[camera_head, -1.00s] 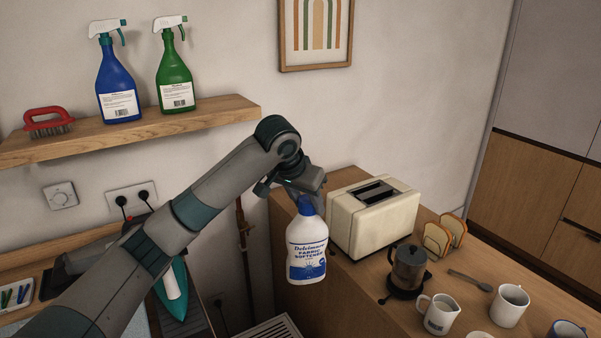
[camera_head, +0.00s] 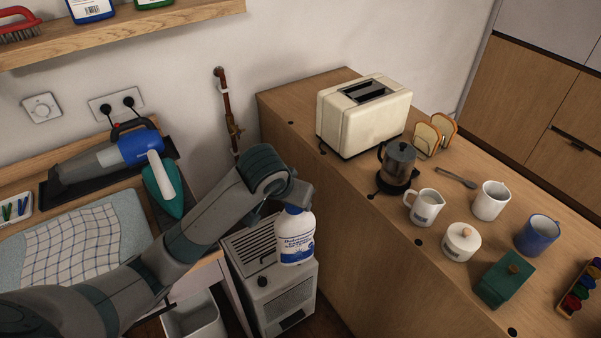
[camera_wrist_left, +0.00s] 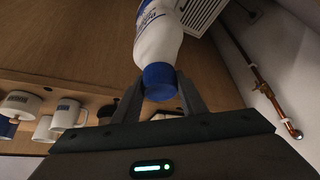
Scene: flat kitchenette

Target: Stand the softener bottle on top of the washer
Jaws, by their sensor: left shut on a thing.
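The softener bottle (camera_head: 296,240), white with a blue label and blue cap, hangs upright from my left gripper (camera_head: 293,207) in the head view. It appears in front of the slatted grey-white appliance, beside the wooden counter's side; whether it touches anything is not clear. In the left wrist view, my left gripper's fingers (camera_wrist_left: 160,88) are shut around the blue cap of the bottle (camera_wrist_left: 158,40). My right gripper is out of view.
The counter (camera_head: 380,255) at right holds a toaster (camera_head: 362,115), coffee pot (camera_head: 397,165), mugs and a green box (camera_head: 504,278). At left are an iron (camera_head: 163,188), a handheld vacuum (camera_head: 110,160) and a checked cloth (camera_head: 75,245). A pipe (camera_head: 230,115) runs down the wall.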

